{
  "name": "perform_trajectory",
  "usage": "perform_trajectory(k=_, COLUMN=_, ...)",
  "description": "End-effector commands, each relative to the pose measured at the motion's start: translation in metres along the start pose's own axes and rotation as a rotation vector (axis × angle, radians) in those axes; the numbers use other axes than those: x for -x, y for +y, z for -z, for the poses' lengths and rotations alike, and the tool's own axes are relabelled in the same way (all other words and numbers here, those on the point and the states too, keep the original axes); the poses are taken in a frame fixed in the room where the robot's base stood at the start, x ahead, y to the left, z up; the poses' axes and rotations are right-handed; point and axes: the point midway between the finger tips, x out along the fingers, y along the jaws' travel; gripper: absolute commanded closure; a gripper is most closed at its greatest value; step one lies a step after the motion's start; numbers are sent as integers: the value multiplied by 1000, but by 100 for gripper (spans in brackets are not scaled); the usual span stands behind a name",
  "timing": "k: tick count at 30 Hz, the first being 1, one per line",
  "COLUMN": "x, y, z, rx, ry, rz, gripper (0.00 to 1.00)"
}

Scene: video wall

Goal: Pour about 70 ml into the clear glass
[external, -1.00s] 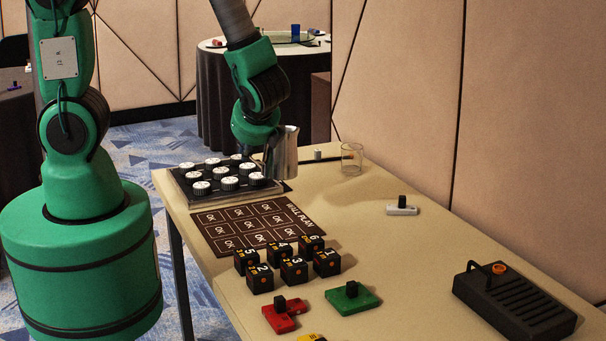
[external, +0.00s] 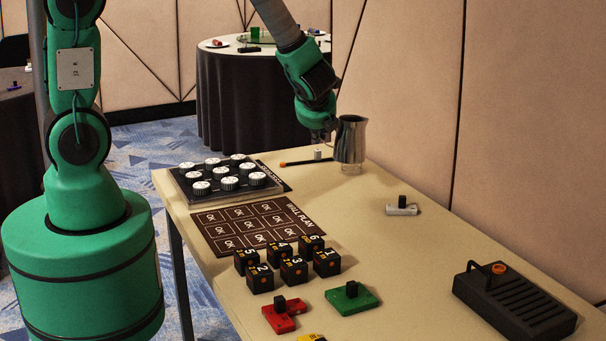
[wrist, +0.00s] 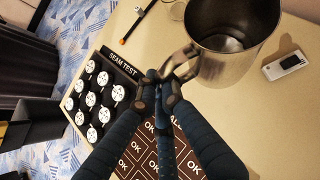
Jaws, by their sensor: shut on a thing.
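A metal jug (external: 350,138) is held by its handle in my gripper (external: 326,136) and looks about upright. In the wrist view my gripper (wrist: 165,92) is shut on the handle of the jug (wrist: 228,60). The jug's open top shows there, but I cannot tell how much liquid is inside. The clear glass (external: 351,169) stands on the table near the wall. In the external view the jug covers most of it, and only its lower part shows. No stream is visible.
A black tray of white round knobs (external: 228,183) stands at the table's left. A dark stick with an orange end (external: 300,161) and a small white piece (external: 318,155) lie near the jug. A white block (external: 402,207) is to the right. Numbered black cubes (external: 293,270) stand nearer.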

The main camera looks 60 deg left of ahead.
Motion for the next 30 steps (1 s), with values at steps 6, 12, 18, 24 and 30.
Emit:
perform_trajectory(k=6, x=-34, y=-20, z=-34, rx=-48, ry=9, rz=59, gripper=100)
perform_trajectory(k=12, x=-62, y=-32, z=-65, rx=-95, ry=20, rz=112, gripper=100)
perform_trajectory(k=18, x=-88, y=-37, z=-95, rx=-140, ry=31, rz=162, gripper=100)
perform_trajectory(k=24, x=-113, y=-38, z=-126, rx=-183, ry=40, rz=212, gripper=100)
perform_trajectory(k=30, x=-137, y=-34, z=-156, rx=-227, ry=51, rz=259, gripper=100)
